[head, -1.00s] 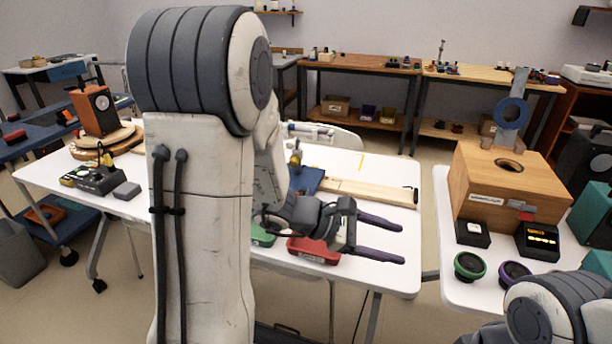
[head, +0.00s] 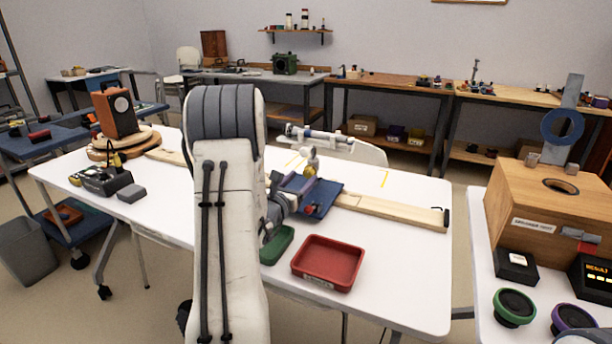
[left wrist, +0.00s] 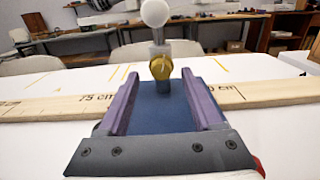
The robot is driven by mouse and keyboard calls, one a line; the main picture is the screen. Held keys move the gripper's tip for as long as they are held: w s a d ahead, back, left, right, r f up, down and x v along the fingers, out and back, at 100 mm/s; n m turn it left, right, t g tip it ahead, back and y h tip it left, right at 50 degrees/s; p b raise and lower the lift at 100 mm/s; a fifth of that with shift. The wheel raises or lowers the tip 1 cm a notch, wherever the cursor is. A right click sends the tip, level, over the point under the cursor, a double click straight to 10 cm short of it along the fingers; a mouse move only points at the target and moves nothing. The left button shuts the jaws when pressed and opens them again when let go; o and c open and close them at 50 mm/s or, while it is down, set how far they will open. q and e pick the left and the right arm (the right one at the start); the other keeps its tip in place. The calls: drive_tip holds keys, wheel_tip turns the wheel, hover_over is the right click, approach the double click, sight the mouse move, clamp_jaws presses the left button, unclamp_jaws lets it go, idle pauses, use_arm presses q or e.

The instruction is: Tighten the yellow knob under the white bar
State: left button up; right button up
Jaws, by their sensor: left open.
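The yellow knob (left wrist: 161,66) sits on a short grey post below a white ball (left wrist: 155,12) in the left wrist view. The white bar (head: 325,138) lies across the top of this post in the head view. My left gripper (head: 303,192) is open, over the blue plate (head: 326,198). In the left wrist view its purple fingers (left wrist: 160,80) point at the knob, which appears between their tips with a gap on each side. Whether the tips reach as far as the knob, I cannot tell.
A wooden rail with length marks (head: 400,211) runs along the white table (head: 408,260) under the blue plate. A red tray (head: 328,262) and a green tray (head: 277,245) stand in front. A wooden box (head: 545,210) stands on the right table.

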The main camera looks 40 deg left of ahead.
sight(308, 175)
use_arm(q)
drive_tip(key=shift+x, duration=1.55)
drive_tip(key=shift+d, duration=0.1)
clamp_jaws()
drive_tip(key=shift+f+m+b, duration=0.15)
drive_tip(key=shift+m+b, duration=0.25)
drive_tip(key=shift+b, duration=0.3)
drive_tip(key=m+b, duration=0.3)
drive_tip(key=b, duration=0.2)
drive_tip(key=m+b, duration=0.3)
drive_tip(key=b, duration=0.3)
drive_tip(key=f+m+b, duration=0.1)
drive_tip(key=m+b, duration=0.2)
drive_tip(key=b, duration=0.2)
drive_tip(key=shift+d+b, duration=0.15)
drive_tip(key=shift+b, duration=0.2)
drive_tip(key=m+b, duration=0.4)
drive_tip(key=b, duration=0.3)
drive_tip(key=m+b, duration=0.4)
drive_tip(key=b, duration=0.4)
drive_tip(key=shift+r+m, duration=0.2)
drive_tip(key=shift+m, duration=0.2)
drive_tip(key=shift+r+m+b, duration=0.2)
drive_tip(key=shift+m+b, duration=0.8)
drive_tip(key=shift+b, duration=0.15)
